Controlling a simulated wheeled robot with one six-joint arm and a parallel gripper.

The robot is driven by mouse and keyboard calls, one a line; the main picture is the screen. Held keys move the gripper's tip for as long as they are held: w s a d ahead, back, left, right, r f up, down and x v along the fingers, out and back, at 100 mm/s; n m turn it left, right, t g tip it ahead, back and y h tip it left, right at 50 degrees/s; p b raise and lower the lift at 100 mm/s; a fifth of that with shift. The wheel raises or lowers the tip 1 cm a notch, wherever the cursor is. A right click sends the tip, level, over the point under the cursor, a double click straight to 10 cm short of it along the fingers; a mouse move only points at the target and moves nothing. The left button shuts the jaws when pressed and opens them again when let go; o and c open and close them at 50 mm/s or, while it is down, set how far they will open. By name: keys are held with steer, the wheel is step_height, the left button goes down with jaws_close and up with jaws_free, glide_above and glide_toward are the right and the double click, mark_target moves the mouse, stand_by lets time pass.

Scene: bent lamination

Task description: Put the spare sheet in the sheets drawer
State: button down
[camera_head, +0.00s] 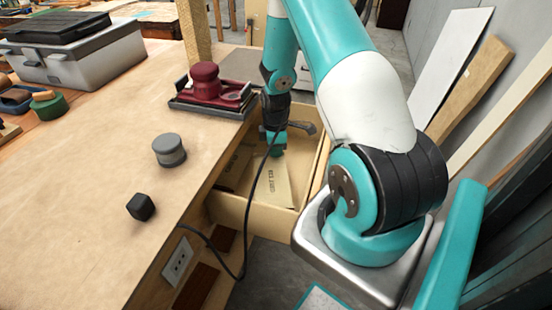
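An open wooden drawer (314,165) sticks out from the bench side. A pale beige sheet (273,188) with dark printed lettering shows inside the drawer area, its upper end just below my gripper. I cannot tell whether it lies on the drawer floor or touches the gripper. A browner printed piece (236,168) is on the drawer's left side, partly in the bench's shade. My gripper (277,150) points down over the drawer with teal tips low inside its outline. Whether its fingers are open or shut cannot be made out.
A red sander (205,82) stands on the bench (90,215) near the drawer. A grey round knob-like piece (169,150) and a black block (141,207) lie nearer. A black cable hangs across the drawer's front. A toolbox (80,58) stands at back left. Boards lean at right.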

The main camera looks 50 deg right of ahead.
mark_target(276, 159)
steer(key=shift+f, duration=1.95)
steer(key=shift+f, duration=0.15)
steer(key=c, duration=1.4)
jaws_free()
step_height(276, 159, up, 12)
steer(key=shift+r, duration=0.2)
